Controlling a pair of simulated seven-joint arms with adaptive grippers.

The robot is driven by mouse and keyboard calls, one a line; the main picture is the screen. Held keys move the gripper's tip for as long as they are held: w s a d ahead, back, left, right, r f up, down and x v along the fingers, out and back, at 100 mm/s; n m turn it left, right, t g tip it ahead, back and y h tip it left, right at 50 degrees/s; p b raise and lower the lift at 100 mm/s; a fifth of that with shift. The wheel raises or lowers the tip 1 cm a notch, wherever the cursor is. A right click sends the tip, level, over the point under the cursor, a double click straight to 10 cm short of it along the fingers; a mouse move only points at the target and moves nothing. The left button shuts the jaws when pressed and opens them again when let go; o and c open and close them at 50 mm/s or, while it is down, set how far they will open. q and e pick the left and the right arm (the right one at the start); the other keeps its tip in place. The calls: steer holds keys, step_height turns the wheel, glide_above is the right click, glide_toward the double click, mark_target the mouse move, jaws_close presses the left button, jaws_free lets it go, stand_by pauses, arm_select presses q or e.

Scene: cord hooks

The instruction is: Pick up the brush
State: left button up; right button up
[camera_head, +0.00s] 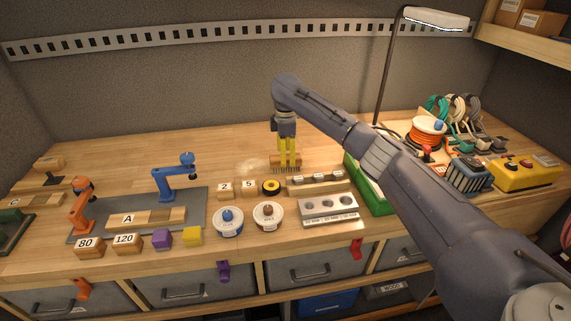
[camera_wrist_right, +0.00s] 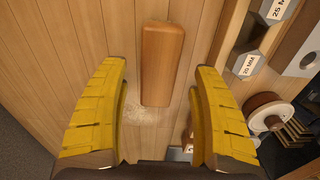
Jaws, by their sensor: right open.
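The brush (camera_head: 275,160) lies on the wooden bench behind the row of blocks, bristles facing the front of the bench. In the right wrist view its plain wooden back (camera_wrist_right: 162,62) shows as a long block between the two yellow fingertips, with a gap to each side. My right gripper (camera_head: 289,164) points down at the brush with its fingers spread open and nothing held. In the head view the fingers cover the middle of the brush. The left gripper is not in view.
Pale dust (camera_head: 252,165) lies left of the brush. A green tray (camera_head: 372,199) is to the right. The bench behind the brush is clear.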

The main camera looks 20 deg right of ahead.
steer(key=shift+w+f, duration=0.1)
steer(key=shift+f, duration=2.4)
steer(key=c, duration=1.4)
step_height(320, 180, up, 20)
